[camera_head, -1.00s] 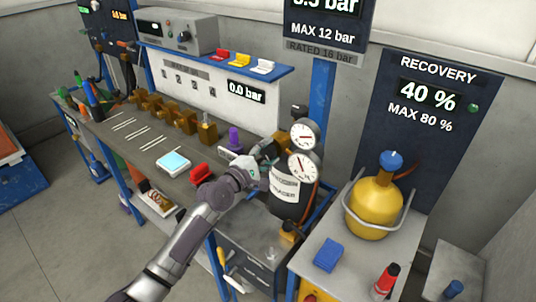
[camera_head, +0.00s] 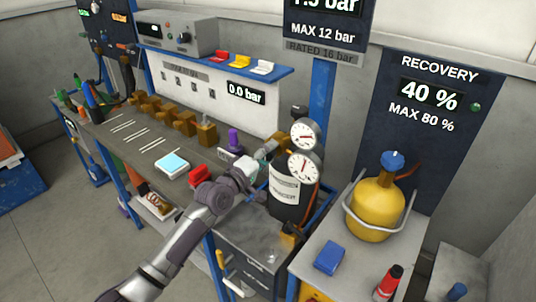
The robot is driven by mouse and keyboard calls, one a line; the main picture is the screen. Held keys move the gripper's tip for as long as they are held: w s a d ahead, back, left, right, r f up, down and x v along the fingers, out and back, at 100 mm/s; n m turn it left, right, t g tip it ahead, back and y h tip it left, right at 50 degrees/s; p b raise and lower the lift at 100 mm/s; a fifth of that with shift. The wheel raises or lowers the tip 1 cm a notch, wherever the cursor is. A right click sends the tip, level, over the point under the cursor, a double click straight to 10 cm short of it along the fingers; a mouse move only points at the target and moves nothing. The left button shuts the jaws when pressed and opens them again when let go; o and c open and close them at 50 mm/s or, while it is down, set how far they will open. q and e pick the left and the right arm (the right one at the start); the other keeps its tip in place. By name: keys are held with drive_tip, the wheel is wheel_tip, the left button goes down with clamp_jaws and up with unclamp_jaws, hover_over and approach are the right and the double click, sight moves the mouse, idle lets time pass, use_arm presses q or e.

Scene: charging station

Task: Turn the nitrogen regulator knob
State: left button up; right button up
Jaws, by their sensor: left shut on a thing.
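The nitrogen cylinder (camera_head: 290,207) is dark with a white label and stands right of the workbench. Its regulator carries an upper gauge (camera_head: 304,136) and a lower gauge (camera_head: 303,168). My left gripper (camera_head: 262,160) reaches in from the lower left and is shut at the left side of the regulator. The knob itself is mostly hidden by the gripper. A dark display (camera_head: 324,28) behind it reads MAX 12 bar, with a pressure figure cut off by the top edge. My right gripper is not in view.
The workbench (camera_head: 118,138) holds several brass fittings, a light-blue-screened device (camera_head: 172,163), a red item (camera_head: 199,174) and a purple item (camera_head: 235,139). A yellow recovery cylinder (camera_head: 376,208) and a blue block (camera_head: 329,258) stand on the grey cabinet at right.

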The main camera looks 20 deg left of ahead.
use_arm(q)
drive_tip(key=shift+f, duration=0.1)
idle(0.3)
drive_tip(key=o, duration=1.2)
drive_tip(key=shift+c, duration=0.2)
drive_tip(key=v, duration=1.2)
